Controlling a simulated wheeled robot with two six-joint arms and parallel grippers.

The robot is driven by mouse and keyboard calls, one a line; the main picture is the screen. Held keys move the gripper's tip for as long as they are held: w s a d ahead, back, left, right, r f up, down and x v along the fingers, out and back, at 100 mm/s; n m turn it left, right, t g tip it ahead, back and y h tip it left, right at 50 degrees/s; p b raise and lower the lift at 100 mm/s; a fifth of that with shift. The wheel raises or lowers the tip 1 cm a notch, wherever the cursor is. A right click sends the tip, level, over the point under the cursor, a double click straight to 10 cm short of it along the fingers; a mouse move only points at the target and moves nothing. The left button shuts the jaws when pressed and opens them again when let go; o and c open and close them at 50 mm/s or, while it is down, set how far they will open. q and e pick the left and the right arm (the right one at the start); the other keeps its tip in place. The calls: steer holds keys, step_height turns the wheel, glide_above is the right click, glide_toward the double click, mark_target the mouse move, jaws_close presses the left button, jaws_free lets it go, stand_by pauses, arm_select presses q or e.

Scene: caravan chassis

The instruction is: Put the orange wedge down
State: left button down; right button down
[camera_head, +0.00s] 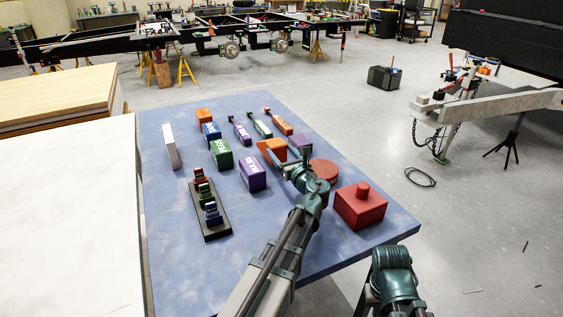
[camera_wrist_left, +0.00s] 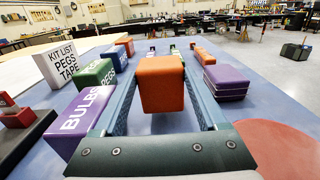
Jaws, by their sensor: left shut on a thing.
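The orange wedge (camera_head: 270,148) is between the fingers of my left gripper (camera_head: 282,155) over the blue table. In the left wrist view the wedge (camera_wrist_left: 161,85) fills the space between both fingers, and my gripper is shut on it. A dark shadow lies on the table below it, so it seems to be held a little above the surface. Its underside is hidden. My right arm shows only in part at the bottom right of the head view, and its gripper is out of the picture.
The blue table (camera_head: 290,258) holds a purple block (camera_wrist_left: 225,82) right of the wedge, a red disc (camera_head: 324,169) and a red knobbed box (camera_head: 360,207). Left stand the BULBS box (camera_head: 252,173), a green box (camera_head: 221,154) and a dark tray (camera_head: 212,226). Bare blue surface lies between them.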

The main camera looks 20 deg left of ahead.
mark_target(279, 158)
arm_select(q)
step_height(279, 158, down, 3)
steer(key=b, duration=0.2)
steer(key=shift+f+b, duration=0.15)
steer(key=shift+b, duration=0.2)
steer(key=shift+c, duration=1.9)
jaws_free()
steer(key=o, duration=0.4)
steer(key=v, duration=1.2)
